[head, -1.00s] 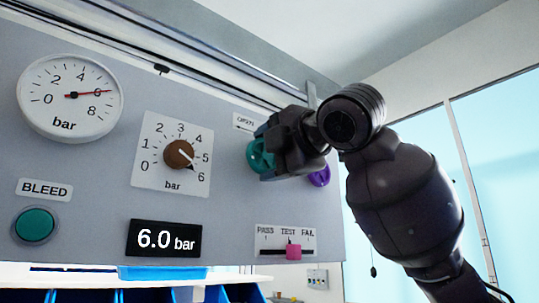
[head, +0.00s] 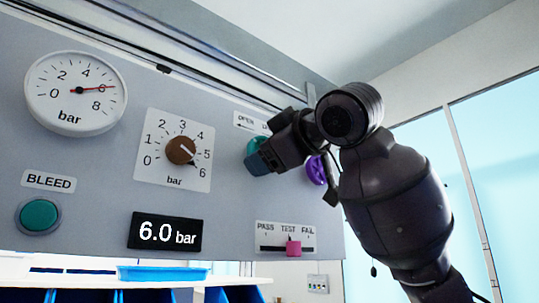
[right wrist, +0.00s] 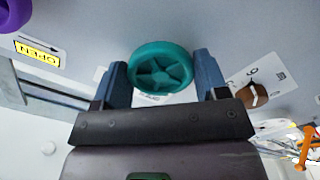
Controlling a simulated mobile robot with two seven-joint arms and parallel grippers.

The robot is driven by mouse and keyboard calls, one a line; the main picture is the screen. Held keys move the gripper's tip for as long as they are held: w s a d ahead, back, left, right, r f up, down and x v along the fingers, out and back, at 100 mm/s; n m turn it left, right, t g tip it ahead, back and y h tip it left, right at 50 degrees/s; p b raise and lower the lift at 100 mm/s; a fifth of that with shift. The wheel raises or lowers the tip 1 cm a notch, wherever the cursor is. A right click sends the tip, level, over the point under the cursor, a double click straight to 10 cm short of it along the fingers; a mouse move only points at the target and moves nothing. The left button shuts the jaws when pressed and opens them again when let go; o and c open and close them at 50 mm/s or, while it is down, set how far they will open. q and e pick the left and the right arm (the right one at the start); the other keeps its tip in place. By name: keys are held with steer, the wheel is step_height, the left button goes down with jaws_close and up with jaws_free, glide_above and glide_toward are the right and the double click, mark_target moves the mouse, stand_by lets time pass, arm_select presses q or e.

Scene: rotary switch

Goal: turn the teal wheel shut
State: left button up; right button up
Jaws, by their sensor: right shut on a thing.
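The teal wheel (head: 256,145) is on the grey panel, mostly hidden behind my right gripper in the head view. In the right wrist view the wheel (right wrist: 160,68) shows its spoked face between the two blue-grey fingers. My right gripper (right wrist: 161,64) is shut on the teal wheel, with one finger on each side of its rim. In the head view the right gripper (head: 259,163) reaches the panel from the right. An OPEN label (head: 250,122) with an arrow is above the wheel, its right part covered by my arm. My left gripper is not in view.
A purple wheel (head: 316,170) is just right of the gripper. To the left are a brown knob (head: 181,150), a round gauge (head: 76,91), a green BLEED button (head: 39,215) and a display (head: 165,234) reading 6.0 bar. A pink slider (head: 293,248) sits below.

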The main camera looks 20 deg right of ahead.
steer(key=m, duration=0.5)
steer(key=m+b, duration=0.1)
steer(key=m, duration=0.5)
steer(key=shift+a+f, duration=0.15)
steer(key=shift+a, duration=0.05)
steer(key=shift+m, duration=0.3)
steer(key=o, duration=0.9)
steer(key=shift+s+d, duration=0.1)
steer(key=shift+s, duration=0.1)
